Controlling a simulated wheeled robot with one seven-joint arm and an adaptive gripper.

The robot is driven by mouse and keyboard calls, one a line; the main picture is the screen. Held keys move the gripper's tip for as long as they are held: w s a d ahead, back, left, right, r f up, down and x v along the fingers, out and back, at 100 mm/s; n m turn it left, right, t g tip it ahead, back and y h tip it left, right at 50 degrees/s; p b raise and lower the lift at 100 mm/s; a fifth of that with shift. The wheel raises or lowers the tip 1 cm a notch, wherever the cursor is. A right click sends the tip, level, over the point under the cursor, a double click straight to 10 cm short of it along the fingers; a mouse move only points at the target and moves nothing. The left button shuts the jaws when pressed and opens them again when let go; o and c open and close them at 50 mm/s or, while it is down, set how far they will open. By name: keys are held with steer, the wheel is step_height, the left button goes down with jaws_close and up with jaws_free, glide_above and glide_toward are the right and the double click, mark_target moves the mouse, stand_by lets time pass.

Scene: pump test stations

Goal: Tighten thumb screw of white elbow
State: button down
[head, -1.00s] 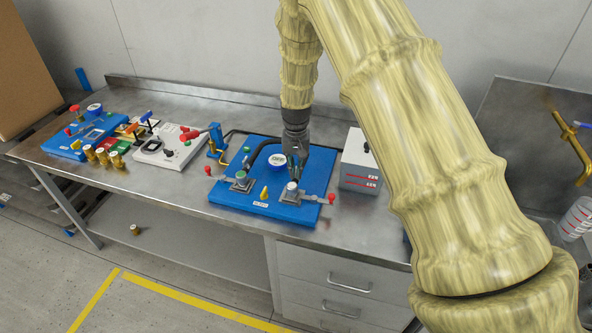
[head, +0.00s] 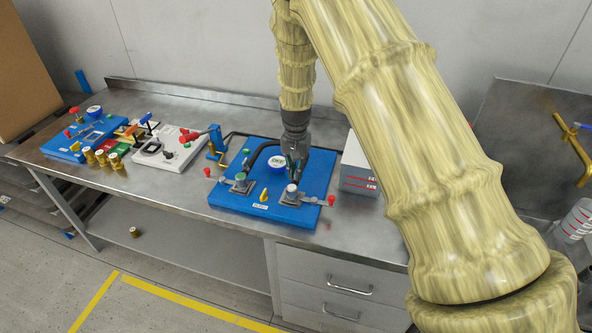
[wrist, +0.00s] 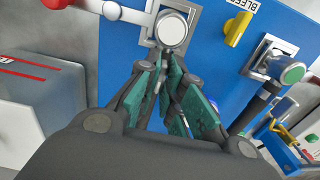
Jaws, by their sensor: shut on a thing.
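The white-capped fitting, which I take for the white elbow (head: 292,188), stands on a grey plate at the right of the blue test board (head: 247,207). Its round white cap (wrist: 172,30) shows at the top of the wrist view. My gripper (head: 294,174) points down at this fitting. In the wrist view its green-padded fingers (wrist: 172,72) close together right beside the cap, on a small grey part that I take for the thumb screw. The fingers hide most of that part, so its turn cannot be seen.
A red-handled lever (head: 331,200) sits right of the fitting. A green-capped fitting (head: 240,177), a yellow knob (head: 264,195) and a gauge (head: 277,161) share the board. A white box (head: 357,172) stands close on the right. The bench front (head: 180,205) is clear.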

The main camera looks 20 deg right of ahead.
steer(key=c, duration=1.5)
jaws_free()
steer(key=shift+r, duration=0.1)
steer(key=shift+c, duration=0.2)
step_height(320, 180, up, 12)
steer(key=shift+d, duration=0.1)
